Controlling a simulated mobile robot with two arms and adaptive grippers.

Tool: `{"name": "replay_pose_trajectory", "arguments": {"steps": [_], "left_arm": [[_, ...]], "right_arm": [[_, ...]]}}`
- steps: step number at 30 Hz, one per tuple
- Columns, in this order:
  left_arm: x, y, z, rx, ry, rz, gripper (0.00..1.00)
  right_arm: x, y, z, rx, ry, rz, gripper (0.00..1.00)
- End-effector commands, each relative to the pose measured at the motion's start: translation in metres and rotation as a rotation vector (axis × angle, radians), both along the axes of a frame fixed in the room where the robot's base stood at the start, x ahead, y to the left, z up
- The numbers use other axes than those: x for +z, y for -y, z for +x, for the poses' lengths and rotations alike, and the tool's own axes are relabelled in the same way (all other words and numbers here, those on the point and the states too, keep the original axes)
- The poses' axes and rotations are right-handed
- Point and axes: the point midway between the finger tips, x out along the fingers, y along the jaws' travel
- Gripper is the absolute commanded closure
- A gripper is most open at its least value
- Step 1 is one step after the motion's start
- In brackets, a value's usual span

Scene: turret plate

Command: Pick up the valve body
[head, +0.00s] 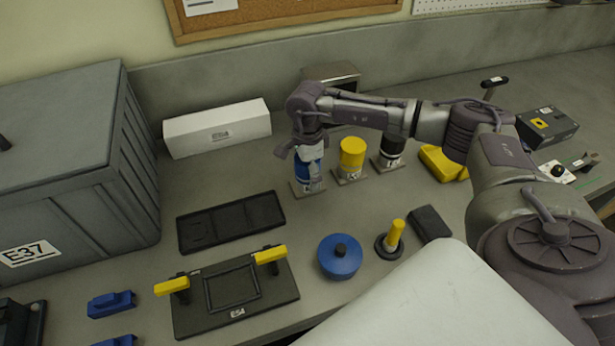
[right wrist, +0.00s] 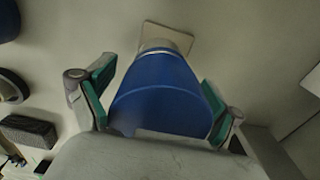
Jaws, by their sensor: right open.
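A blue cylindrical part (head: 308,172) with a white label stands upright on a small square plate on the bench. It is the likely valve body, though no readable marking confirms this. My right gripper (head: 302,152) is over it from above and hides its top. In the right wrist view the blue part (right wrist: 165,95) lies between the green-padded fingers of my right gripper (right wrist: 160,98), which is open. A gap shows at the left finger; contact at the right finger cannot be told. My left gripper is not in view.
A yellow cylinder (head: 352,153) and a black cylinder (head: 391,150) stand close to its right on similar plates. A white box (head: 217,129) is behind left.

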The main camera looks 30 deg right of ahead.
Motion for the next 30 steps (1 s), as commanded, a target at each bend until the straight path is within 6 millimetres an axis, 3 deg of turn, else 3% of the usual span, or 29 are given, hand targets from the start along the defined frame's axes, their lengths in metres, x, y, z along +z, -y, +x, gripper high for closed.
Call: {"name": "replay_pose_trajectory", "arguments": {"steps": [2,18,30], "left_arm": [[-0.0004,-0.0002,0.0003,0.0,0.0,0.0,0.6],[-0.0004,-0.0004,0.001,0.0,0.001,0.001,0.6],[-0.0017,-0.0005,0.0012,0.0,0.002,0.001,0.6]], "right_arm": [[-0.0001,-0.0002,0.0,0.0,0.0,0.0,0.08],[-0.0004,-0.0004,-0.0003,0.0,-0.001,0.0,0.96],[0.0001,-0.0008,-0.0008,0.001,-0.003,0.002,0.98]]}}
